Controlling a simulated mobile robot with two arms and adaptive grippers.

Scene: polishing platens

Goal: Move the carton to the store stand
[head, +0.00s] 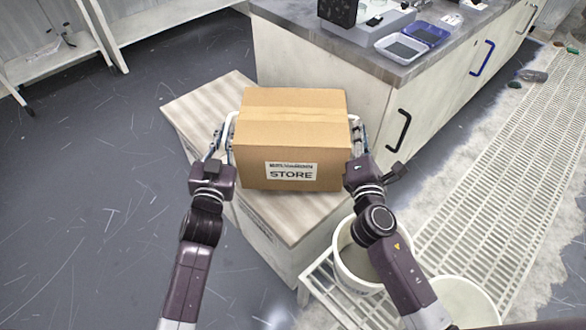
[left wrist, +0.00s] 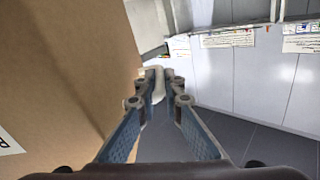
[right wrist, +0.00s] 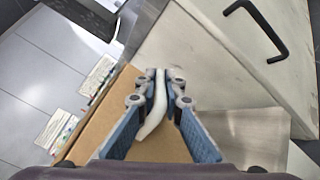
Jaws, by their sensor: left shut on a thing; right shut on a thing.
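The brown cardboard carton (head: 290,137), with a taped top and a STORE label (head: 291,171), is upright between my two grippers. It is over the light wood-grained top of a stand (head: 194,103); I cannot tell whether it rests there or hangs just above. My left gripper (head: 225,136) is shut on the white handle on the carton's left side, and the handle shows in the left wrist view (left wrist: 157,82). My right gripper (head: 355,138) is shut on the right side's white handle, seen in the right wrist view (right wrist: 161,92).
A grey-topped cabinet (head: 330,75) with trays stands close behind and right of the carton. White buckets (head: 364,278) and a slatted white rack (head: 480,190) are at right. White shelving (head: 50,72) stands at the back left. The dark floor at left is clear.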

